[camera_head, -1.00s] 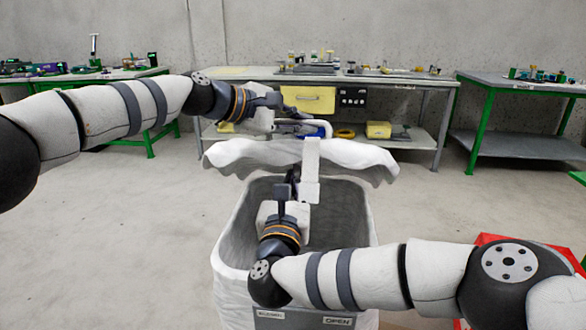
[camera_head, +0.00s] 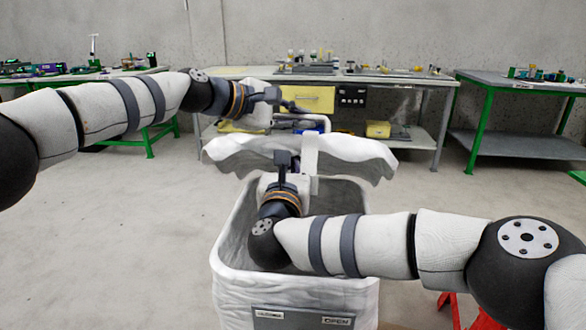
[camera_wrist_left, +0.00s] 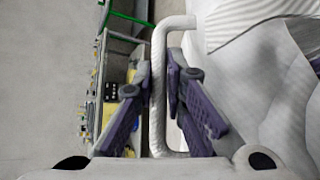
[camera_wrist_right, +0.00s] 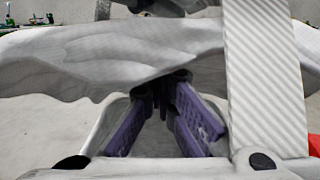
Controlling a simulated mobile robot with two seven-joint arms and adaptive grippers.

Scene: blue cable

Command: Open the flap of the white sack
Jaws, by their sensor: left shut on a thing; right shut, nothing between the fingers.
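The white sack (camera_head: 228,262) stands open-mouthed in front of me. Its white flap (camera_head: 235,155) is raised behind the mouth and spread wide with a wavy edge. A pale strap (camera_head: 310,155) crosses the flap, and a white loop handle (camera_wrist_left: 158,85) rises at its top. My left gripper (camera_head: 299,109) is shut on the loop handle; its fingers lie on both sides of the bar in the left wrist view (camera_wrist_left: 155,85). My right gripper (camera_wrist_right: 165,82) is shut and empty, its fingertips at the flap's lower edge beside the strap. I cannot tell whether they touch.
A grey workbench (camera_head: 225,73) with a yellow drawer (camera_head: 307,100) stands behind the flap. Green-legged tables stand at the left (camera_head: 148,135) and right (camera_head: 500,146). A red object (camera_head: 450,307) sits low at the right, partly behind my right arm.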

